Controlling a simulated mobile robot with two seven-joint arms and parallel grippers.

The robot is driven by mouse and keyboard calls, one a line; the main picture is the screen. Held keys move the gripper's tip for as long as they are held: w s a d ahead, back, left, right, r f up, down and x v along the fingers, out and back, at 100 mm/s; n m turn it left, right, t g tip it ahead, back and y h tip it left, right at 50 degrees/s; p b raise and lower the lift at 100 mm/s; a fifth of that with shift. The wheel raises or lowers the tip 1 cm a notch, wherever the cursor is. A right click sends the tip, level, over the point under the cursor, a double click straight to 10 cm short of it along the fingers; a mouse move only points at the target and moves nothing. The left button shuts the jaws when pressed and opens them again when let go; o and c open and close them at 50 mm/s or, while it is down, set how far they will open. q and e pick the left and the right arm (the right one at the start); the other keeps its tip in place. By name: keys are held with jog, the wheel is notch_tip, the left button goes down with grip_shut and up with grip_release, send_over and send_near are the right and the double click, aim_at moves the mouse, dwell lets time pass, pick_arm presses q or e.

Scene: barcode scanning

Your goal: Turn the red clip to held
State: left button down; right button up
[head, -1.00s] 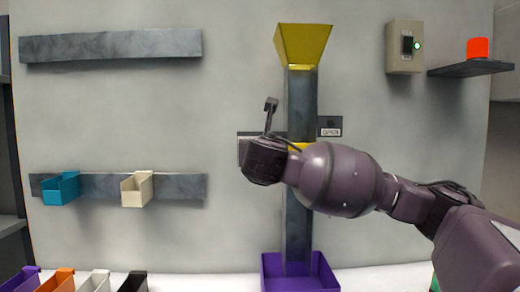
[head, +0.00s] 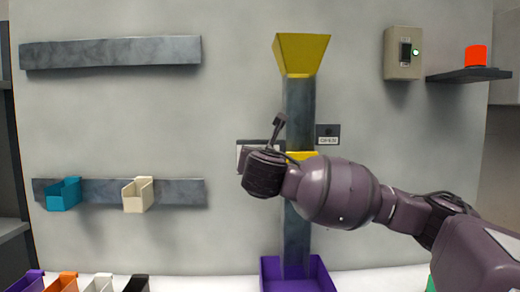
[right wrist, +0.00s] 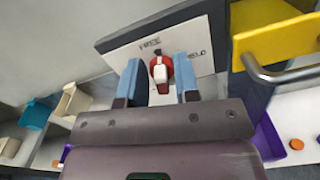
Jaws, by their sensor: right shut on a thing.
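The red clip (right wrist: 161,68) shows in the right wrist view as a red round part with a pale lever. It is on a white plate (right wrist: 125,58) marked FREE at the upper left and HELD to the right. My right gripper (right wrist: 159,84) has its two blue fingers on either side of the clip and is shut on it. In the head view my right wrist (head: 264,172) is in front of the plate beside the grey chute and hides the clip and fingers. My left gripper is in neither view.
The grey chute (head: 297,108) has a yellow funnel (head: 302,55) on top and a purple bin (head: 290,276) below. A yellow part with a metal bar (right wrist: 280,72) is close on the right of the wrist view. Teal (head: 64,194) and cream (head: 137,195) bins hang at left.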

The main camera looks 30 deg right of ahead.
jog(key=m, duration=0.2)
jog(key=shift+d+m+p, duration=0.1)
jog(key=shift+m+p, duration=0.3)
jog(key=shift+s+d+f+m, duration=0.1)
jog(key=shift+f+m, duration=0.1)
jog(key=shift+m, duration=1.9)
jog(key=shift+s+d+f+m, duration=0.1)
jog(key=shift+f+m, duration=0.1)
jog(key=shift+m, duration=1.9)
jog(key=shift+d+f+m, duration=0.1)
jog(key=shift+f+m, duration=0.1)
jog(key=shift+m, duration=1.9)
jog(key=o, duration=0.6)
jog(key=shift+s, duration=0.1)
